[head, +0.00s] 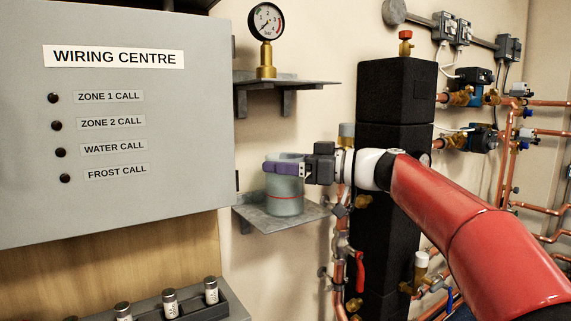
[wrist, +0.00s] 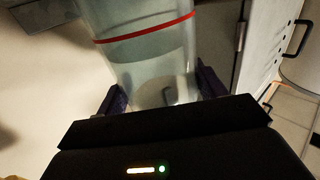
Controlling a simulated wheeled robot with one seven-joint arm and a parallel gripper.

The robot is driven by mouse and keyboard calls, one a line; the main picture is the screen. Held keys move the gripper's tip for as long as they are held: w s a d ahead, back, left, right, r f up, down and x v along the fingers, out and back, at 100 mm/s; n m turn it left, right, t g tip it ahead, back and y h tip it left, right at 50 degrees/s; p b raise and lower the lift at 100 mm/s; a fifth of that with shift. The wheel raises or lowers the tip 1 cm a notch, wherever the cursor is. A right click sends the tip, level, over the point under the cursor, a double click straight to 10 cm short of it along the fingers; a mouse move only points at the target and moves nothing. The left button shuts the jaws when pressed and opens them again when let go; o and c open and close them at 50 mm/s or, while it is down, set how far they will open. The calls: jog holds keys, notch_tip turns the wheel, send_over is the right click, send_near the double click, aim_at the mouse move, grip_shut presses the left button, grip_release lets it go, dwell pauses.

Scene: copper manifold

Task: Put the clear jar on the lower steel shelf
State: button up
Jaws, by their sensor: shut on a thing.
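The clear jar (head: 285,192) is a greenish see-through cylinder with a red band low on its side. It stands upright over the lower steel shelf (head: 254,222), its base against or just above the plate; I cannot tell whether it touches. My gripper (head: 284,166) is shut on the jar near its top, reaching in from the right. In the wrist view the jar (wrist: 150,60) and its red band show between the two dark purple fingers of my gripper (wrist: 162,92). The jar hides part of the shelf.
An upper steel shelf (head: 290,83) with a pressure gauge (head: 266,22) on brass is above. The grey wiring centre cabinet (head: 120,190) is close on the left. A black insulated column (head: 385,215) and copper pipes (head: 505,150) stand on the right.

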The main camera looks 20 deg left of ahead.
jog(key=shift+f, duration=0.1)
jog(key=o, duration=1.6)
jog(key=d, duration=0.4)
jog(key=d+b, duration=0.1)
jog(key=d, duration=0.3)
jog(key=d+b, duration=0.1)
jog(key=d, duration=0.3)
jog(key=shift+s, duration=0.3)
